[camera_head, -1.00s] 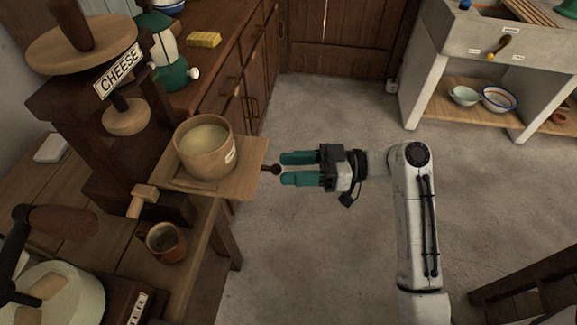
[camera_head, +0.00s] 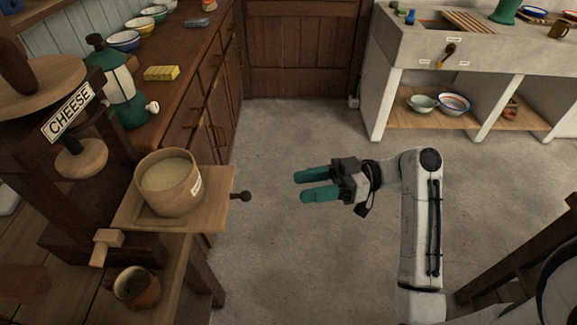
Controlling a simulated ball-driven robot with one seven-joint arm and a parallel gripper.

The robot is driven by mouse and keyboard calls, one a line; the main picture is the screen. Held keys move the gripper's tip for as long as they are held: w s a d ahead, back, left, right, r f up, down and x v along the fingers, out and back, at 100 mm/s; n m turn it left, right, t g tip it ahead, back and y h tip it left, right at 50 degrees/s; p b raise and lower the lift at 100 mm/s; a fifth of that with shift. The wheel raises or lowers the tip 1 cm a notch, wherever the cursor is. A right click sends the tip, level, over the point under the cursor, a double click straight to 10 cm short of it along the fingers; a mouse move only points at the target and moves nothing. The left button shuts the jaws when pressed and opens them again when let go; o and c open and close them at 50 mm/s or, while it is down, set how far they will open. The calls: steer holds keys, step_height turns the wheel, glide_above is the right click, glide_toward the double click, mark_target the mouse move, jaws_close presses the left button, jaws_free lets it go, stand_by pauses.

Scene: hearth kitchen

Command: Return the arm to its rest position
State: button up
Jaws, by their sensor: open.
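My gripper (camera_head: 300,186) has two teal fingers pointing left, apart from each other with nothing between them. It hangs over the bare floor, to the right of the cheese press. My white arm (camera_head: 422,220) comes up from the lower right and bends at the elbow toward the gripper. The dark knob (camera_head: 246,196) on the press's wooden board (camera_head: 222,212) is the closest thing to the fingertips, with a clear gap between them.
The cheese press holds a wooden tub (camera_head: 170,190) on its board at left. A brown mug (camera_head: 137,287) stands below it. A stone sink unit (camera_head: 410,40) is at the back right. Dark wooden furniture (camera_head: 520,250) is at the lower right. The floor (camera_head: 290,130) between is clear.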

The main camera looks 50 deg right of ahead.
steer(key=s+a+f+m+g+h+p, duration=0.2)
steer(key=a+f+m+g+h, duration=0.45)
steer(key=f, duration=0.65)
steer(key=s+a+f+m+g+h+p, duration=0.1)
steer(key=s+a+f+g+h, duration=0.1)
steer(key=s+g+h, duration=0.2)
steer(key=s+h, duration=0.3)
steer(key=s, duration=0.2)
steer(key=shift+s+f+g, duration=0.3)
steer(key=shift+f+g, duration=0.05)
steer(key=shift+f, duration=0.05)
